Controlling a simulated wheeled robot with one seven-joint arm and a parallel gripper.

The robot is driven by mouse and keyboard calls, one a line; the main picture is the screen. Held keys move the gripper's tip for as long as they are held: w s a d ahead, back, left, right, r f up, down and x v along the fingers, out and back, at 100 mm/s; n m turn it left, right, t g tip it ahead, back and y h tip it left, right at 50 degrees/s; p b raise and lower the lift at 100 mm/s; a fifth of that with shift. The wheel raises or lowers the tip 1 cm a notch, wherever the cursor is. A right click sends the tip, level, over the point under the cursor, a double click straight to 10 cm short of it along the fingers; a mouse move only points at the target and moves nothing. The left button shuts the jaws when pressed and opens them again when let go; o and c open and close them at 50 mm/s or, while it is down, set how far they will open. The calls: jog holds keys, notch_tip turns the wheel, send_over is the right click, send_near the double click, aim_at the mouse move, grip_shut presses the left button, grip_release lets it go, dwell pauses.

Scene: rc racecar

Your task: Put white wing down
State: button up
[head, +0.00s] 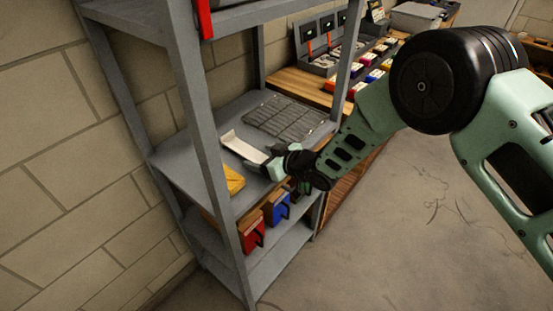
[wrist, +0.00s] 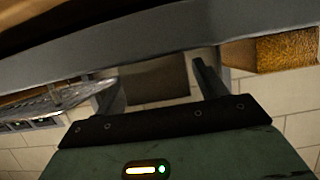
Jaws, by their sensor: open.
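The white wing (head: 243,147) is a pale flat strip on the middle shelf of the grey rack, between a yellow wing (head: 234,180) and a grey grid tray (head: 284,118). My gripper (head: 270,160) is at its near right end, by the shelf's front edge. In the wrist view my gripper (wrist: 156,76) has its two fingers spread apart. A dark, shadowed piece (wrist: 155,80) shows between them, which looks like the wing's near end. I cannot tell whether the fingers touch it. The yellow piece also shows in the wrist view (wrist: 287,50).
The shelf unit's grey post (head: 205,130) stands left of my gripper. A wooden bench (head: 305,88) with several coloured boxes stands behind. The floor at right is clear.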

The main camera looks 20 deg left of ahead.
jog(key=b+v, duration=0.2)
jog(key=v, duration=0.9)
jog(key=shift+r, duration=0.15)
jog(key=s+d+r+m+g+h, duration=0.1)
jog(key=s+d+r+m+h, duration=0.1)
jog(key=s+d+r+h, duration=0.45)
jog(key=s+d+r+m+h, duration=0.2)
jog(key=s+d+r, duration=0.25)
jog(key=d, duration=0.45)
jog(key=s+d+r+m+g+h, duration=0.1)
jog(key=s+d+g, duration=0.1)
jog(key=s+d, duration=0.3)
jog(key=s+d+r+m+g+h, duration=0.1)
jog(key=s+d, duration=0.4)
jog(key=s, duration=0.5)
jog(key=shift+r+g+h, duration=0.5)
jog(key=shift+h, duration=0.25)
